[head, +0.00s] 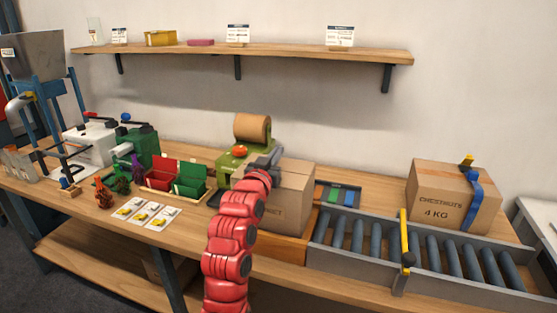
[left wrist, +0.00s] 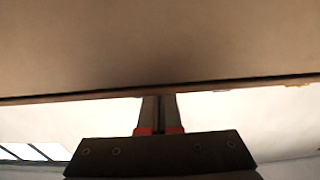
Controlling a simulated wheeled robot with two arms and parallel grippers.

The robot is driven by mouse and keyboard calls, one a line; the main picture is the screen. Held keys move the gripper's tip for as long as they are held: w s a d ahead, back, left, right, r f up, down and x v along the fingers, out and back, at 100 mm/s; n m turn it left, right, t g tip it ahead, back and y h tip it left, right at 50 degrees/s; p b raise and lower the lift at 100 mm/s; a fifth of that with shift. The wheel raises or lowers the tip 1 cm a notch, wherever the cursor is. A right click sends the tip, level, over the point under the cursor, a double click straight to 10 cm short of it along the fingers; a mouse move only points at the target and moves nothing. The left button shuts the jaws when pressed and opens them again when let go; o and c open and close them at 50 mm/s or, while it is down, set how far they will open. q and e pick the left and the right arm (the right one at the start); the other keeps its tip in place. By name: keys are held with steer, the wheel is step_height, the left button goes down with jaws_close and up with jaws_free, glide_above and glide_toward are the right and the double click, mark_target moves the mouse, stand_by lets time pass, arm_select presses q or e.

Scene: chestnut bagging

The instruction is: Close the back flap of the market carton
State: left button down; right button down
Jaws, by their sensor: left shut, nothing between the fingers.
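The market carton (head: 292,205) is a brown cardboard box standing on the bench in the middle of the head view, its printed front partly hidden by my red left arm. My left gripper (head: 273,158) is at the carton's top left, shut and empty. In the left wrist view a broad brown cardboard panel (left wrist: 160,45) fills the upper half, and the shut fingers of the left gripper (left wrist: 160,100) reach to its edge. I cannot tell whether they touch it or which flap it is. The back flap is not clearly distinguishable in the head view. My right gripper is out of view.
A green tape dispenser (head: 230,160) with a brown roll (head: 252,128) stands directly left of and behind the carton. A roller conveyor (head: 372,238) runs to the right, with a "Chestnuts 4 KG" carton (head: 440,197) behind it. Red and green bins (head: 163,176) stand to the left. A shelf (head: 250,53) hangs above.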

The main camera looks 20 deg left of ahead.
arm_select(q)
steer(key=shift+s+f+t+b, duration=0.25)
steer(key=shift+f+t+b, duration=0.15)
steer(key=shift+f+b, duration=0.2)
steer(key=shift+s+f+b, duration=0.15)
steer(key=shift+f+b, duration=0.05)
steer(key=shift+b, duration=0.15)
